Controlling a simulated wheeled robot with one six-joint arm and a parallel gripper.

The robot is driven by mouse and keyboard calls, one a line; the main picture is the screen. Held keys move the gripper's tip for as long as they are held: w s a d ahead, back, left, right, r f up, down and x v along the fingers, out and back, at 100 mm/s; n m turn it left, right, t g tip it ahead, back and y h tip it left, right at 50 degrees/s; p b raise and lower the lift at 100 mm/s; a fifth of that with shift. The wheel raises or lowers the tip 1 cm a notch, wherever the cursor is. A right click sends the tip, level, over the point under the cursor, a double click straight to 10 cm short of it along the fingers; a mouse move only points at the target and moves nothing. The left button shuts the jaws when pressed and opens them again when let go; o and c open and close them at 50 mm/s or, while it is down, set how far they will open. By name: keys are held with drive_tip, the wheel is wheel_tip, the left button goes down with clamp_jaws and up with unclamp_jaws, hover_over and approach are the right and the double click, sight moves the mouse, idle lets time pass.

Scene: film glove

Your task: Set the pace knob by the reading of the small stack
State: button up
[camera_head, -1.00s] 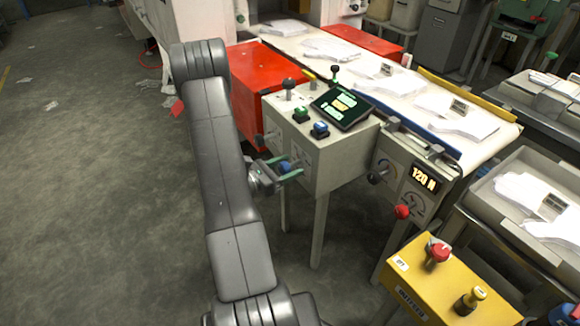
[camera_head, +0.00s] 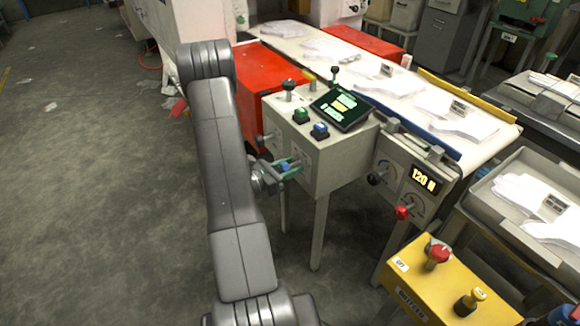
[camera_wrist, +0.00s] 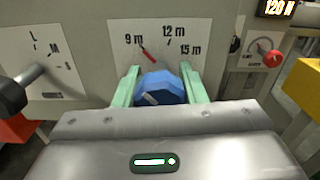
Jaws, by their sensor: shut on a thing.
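The blue pace knob (camera_wrist: 165,88) sits on the grey cabinet front, below a dial plate (camera_wrist: 158,45) marked 9 m, 12 m and 15 m. A red needle on the plate lies near the 9 m mark. The knob has a pale pointer line on its face. My gripper (camera_wrist: 157,82) has its green fingers shut on the knob, one on each side. In the head view my gripper (camera_head: 285,169) is at the cabinet's left front face. White stacks with small grey gauges (camera_head: 459,106) lie on the conveyor; their readings are too small to read.
A selector lever (camera_wrist: 35,78) marked L, M, S is left of the knob. Right are a lit 120 N display (camera_head: 425,180) and a red knob (camera_head: 402,212). A yellow box (camera_head: 440,285) with red and yellow buttons stands at front right. The floor left is clear apart from scraps.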

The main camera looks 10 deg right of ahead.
drive_tip(key=n+p, duration=0.4)
drive_tip(key=n, duration=0.2)
drive_tip(key=shift+r, duration=0.15)
drive_tip(key=n+p, duration=0.3)
drive_tip(key=n, duration=0.2)
drive_tip(key=shift+n, duration=0.3)
idle(0.4)
drive_tip(key=o, duration=1)
drive_tip(key=v, duration=1.4)
drive_tip(key=shift+d, duration=0.1)
drive_tip(key=shift+x, duration=6.9)
